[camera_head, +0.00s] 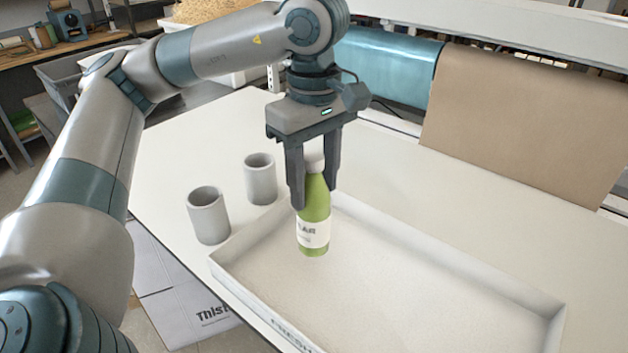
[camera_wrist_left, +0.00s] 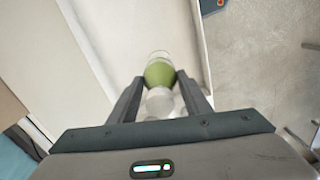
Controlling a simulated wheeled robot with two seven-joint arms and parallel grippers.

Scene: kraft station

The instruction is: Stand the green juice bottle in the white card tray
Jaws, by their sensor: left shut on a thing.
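The green juice bottle (camera_head: 315,210) has a white label and a pale cap. It is upright in the head view, over the far left part of the white card tray (camera_head: 455,250). My left gripper (camera_head: 313,190) points down and is shut on the bottle near its shoulder and neck. In the left wrist view the bottle (camera_wrist_left: 159,75) sits between the fingertips (camera_wrist_left: 160,92). I cannot tell whether the bottle's base touches the tray floor. The tray looks otherwise empty. My right gripper is not in view.
Two grey cups (camera_head: 208,215) (camera_head: 261,179) stand on the white table (camera_head: 200,140) left of the tray. A brown paper sheet (camera_head: 520,125) and a teal roll (camera_head: 390,65) are behind. A white carton (camera_head: 190,300) is below the table's left edge.

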